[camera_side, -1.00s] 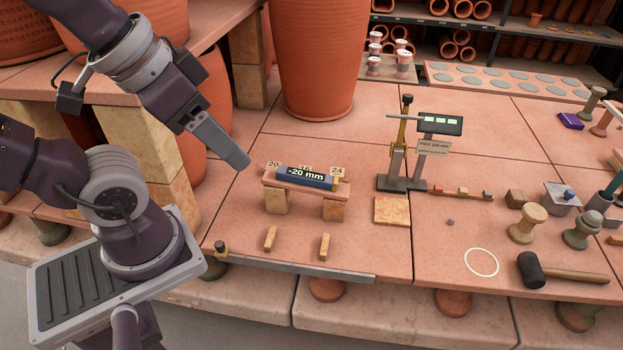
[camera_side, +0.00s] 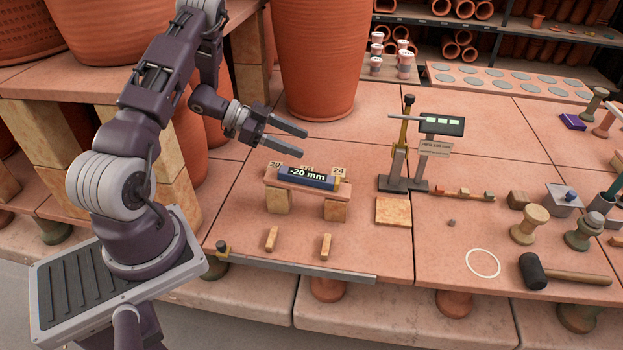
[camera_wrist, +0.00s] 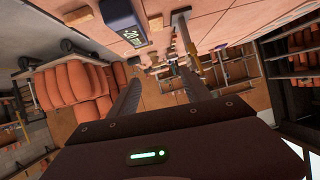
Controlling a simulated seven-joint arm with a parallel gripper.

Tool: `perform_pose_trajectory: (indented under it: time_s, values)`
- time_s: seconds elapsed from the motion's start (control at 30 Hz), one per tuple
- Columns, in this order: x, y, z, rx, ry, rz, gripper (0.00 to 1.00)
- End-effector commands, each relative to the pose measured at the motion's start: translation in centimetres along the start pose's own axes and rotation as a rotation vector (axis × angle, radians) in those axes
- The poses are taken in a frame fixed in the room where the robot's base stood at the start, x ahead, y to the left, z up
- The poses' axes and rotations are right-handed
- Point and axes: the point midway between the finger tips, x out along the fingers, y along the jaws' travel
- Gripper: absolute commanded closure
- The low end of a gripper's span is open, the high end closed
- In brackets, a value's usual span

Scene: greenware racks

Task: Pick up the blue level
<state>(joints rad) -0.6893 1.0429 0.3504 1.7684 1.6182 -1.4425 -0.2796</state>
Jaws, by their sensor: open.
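The blue level (camera_side: 307,178) has a dark display reading "-20 mm". It lies lengthwise on a small terracotta bridge (camera_side: 288,189) held up by two tan blocks. The level also shows at the top of the wrist view (camera_wrist: 124,22). My gripper (camera_side: 303,142) is open and empty. Its two fingers point right, above and behind the level, and do not touch it. In the wrist view my gripper (camera_wrist: 160,88) shows its two fingers apart, with the level beyond them toward the upper left.
Two small wooden pegs (camera_side: 272,239) lie in front. A large terracotta pot (camera_side: 318,60) stands behind my gripper. A black mallet (camera_side: 534,270) lies at right.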

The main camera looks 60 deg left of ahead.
Motion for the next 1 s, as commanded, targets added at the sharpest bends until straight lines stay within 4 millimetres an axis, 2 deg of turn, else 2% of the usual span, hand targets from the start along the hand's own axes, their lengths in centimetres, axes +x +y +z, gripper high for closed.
perform_pose_trajectory:
  time_s: [0.03, 0.13, 0.33, 0.47, 0.63, 0.87, 1.0]
  values:
    - [-0.3, 1.0, 0.9, -0.028, 0.023, 0.039, 0.44]
    - [-0.2, 2.1, 2.2, -0.051, 0.047, 0.08, 0.44]
    - [1.1, 2.4, 4.8, -0.051, 0.049, 0.081, 0.44]
    - [2.4, 2.6, 7.4, -0.05, 0.048, 0.081, 0.44]
    - [5.1, 2.8, 7.3, -0.044, 0.049, 0.081, 0.44]
    - [5.5, 2.8, 7.2, -0.045, 0.049, 0.078, 0.44]
    - [5.5, 2.7, 7.2, -0.045, 0.049, 0.078, 0.67]
